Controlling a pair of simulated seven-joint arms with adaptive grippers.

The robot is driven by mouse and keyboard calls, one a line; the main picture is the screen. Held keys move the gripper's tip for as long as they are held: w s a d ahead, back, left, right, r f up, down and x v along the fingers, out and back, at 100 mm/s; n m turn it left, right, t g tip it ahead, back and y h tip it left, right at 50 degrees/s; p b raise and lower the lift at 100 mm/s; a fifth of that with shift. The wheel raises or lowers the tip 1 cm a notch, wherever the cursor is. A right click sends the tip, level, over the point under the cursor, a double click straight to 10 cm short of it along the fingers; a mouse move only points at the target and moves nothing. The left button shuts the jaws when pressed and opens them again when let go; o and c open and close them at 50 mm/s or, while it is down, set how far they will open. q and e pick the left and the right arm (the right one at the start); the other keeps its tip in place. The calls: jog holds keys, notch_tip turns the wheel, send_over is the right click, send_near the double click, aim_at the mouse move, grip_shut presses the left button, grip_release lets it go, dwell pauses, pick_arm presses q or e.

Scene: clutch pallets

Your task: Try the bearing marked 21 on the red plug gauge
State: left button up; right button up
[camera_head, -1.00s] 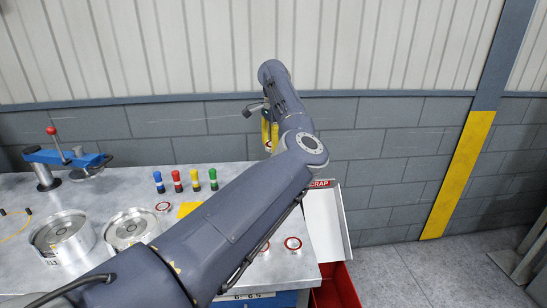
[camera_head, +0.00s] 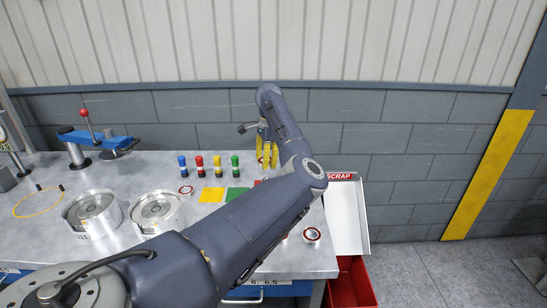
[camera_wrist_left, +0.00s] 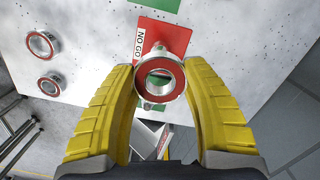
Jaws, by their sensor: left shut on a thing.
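My left gripper (camera_head: 267,152) hangs over the back right of the bench, to the right of the plug gauges. In the left wrist view its yellow fingers (camera_wrist_left: 160,98) are shut on a bearing (camera_wrist_left: 178,72), a steel ring with a red face. Its marking cannot be read. The red plug gauge (camera_head: 199,167) stands upright with a dark band, between the blue plug gauge (camera_head: 182,166) and the yellow plug gauge (camera_head: 217,166). The green plug gauge (camera_head: 235,166) is nearest the gripper. The held bearing is apart from all of them. My right gripper is out of view.
Yellow (camera_head: 211,195) and green cards lie before the gauges; a red NO GO card (camera_wrist_left: 173,35) shows beyond the bearing. Loose bearings (camera_head: 312,235) lie on the bench (camera_head: 165,168). A red scrap bin (camera_head: 352,285) stands right. Two metal housings (camera_head: 93,215) sit left.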

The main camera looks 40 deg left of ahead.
pick_arm(q)
jog(key=shift+f, duration=2.75)
jog(key=shift+f, duration=0.45)
dwell(0.5)
jog(key=o, duration=2.1)
jog(key=shift+o, duration=0.2)
jog(key=shift+r, duration=0.1)
notch_tip(320, 180, up, 9)
dwell(0.5)
